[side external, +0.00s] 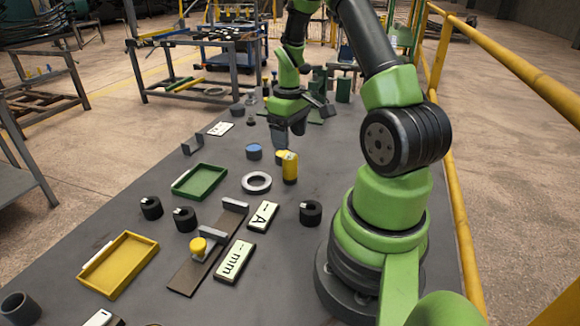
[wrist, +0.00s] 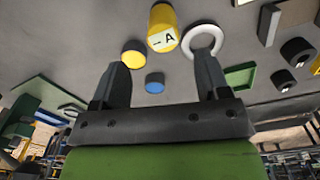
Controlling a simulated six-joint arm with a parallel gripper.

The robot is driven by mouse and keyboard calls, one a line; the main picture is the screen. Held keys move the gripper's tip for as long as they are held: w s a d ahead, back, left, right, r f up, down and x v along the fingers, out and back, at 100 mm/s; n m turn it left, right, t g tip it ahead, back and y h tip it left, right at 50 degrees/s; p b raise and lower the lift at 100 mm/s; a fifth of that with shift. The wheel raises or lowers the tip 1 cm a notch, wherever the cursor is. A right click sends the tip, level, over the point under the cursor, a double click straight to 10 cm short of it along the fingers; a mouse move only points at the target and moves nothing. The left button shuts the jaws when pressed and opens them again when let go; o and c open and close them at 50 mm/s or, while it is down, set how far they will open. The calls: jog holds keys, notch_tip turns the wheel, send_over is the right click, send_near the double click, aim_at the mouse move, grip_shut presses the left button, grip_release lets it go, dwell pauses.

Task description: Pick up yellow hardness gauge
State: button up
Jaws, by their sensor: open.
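A yellow upright cylinder (side external: 290,168), which looks like the hardness gauge, stands on the grey table near the white ring. In the wrist view the yellow cylinder (wrist: 161,20) bears a pale "A" label and lies beyond the fingertips. A smaller yellow round piece (wrist: 133,56) is beside it, partly hidden by the cylinder in the side view. My gripper (side external: 288,138) is above the table just behind the cylinder. In the wrist view my gripper (wrist: 158,77) has its fingers apart with nothing held between them.
A white ring (side external: 256,183) and a blue-topped round piece (side external: 254,152) are close by. A green tray (side external: 199,181), a yellow tray (side external: 119,264), black cylinders (side external: 311,212) and a fixture with a yellow knob (side external: 198,246) occupy the front. Label plates (side external: 263,216) lie between.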

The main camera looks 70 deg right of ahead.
aim_at(290, 156)
jog(key=f, duration=0.8)
jog(key=shift+s+a+f, duration=0.1)
jog(key=shift+a+f, duration=0.15)
jog(key=shift+f, duration=0.05)
jog(key=c, duration=1.1)
jog(key=shift+o, duration=0.2)
jog(key=shift+r, duration=0.2)
